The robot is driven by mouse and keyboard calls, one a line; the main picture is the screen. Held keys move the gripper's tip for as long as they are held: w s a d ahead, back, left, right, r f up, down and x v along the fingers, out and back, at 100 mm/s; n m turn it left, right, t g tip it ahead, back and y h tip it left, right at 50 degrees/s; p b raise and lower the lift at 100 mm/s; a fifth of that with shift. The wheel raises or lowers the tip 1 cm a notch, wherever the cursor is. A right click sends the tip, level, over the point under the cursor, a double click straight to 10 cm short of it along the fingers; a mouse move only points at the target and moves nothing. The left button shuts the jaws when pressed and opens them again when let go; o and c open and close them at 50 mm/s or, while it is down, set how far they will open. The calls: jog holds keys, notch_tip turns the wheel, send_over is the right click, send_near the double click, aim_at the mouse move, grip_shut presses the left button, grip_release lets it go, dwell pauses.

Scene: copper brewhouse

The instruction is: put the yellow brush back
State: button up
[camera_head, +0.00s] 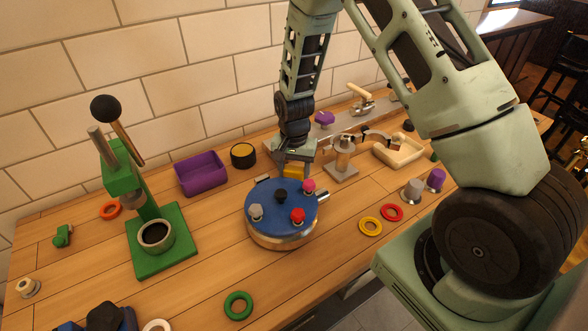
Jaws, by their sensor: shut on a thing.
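My gripper (294,163) points straight down just behind the blue-topped round drum (270,220). It is shut on a small yellow piece, which I take to be the yellow brush (294,171). Only a little of the brush shows below the fingers. The brush is at the drum's back edge; I cannot tell whether it touches the drum. The drum's blue top carries a red knob (298,215), a pink knob (309,186), a grey knob (256,211) and a black knob (281,196). I cannot make out an empty place for the brush.
A green lever press (154,250) stands at the left. Behind are a purple tray (201,174) and a dark round tin (243,155). A metal stand (342,160) is right of the gripper. A yellow ring (370,227) and green ring (238,306) lie in front; bare wood lies between.

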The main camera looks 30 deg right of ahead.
jog(key=shift+f+b, duration=0.3)
jog(key=shift+f, duration=0.1)
dwell(0.3)
jog(key=o, duration=0.9)
jog(key=o, duration=0.6)
jog(key=shift+c, duration=0.2)
jog(key=shift+r, duration=0.15)
jog(key=shift+r+p, duration=3)
jog(key=shift+r, duration=0.95)
jog(key=shift+f, duration=0.1)
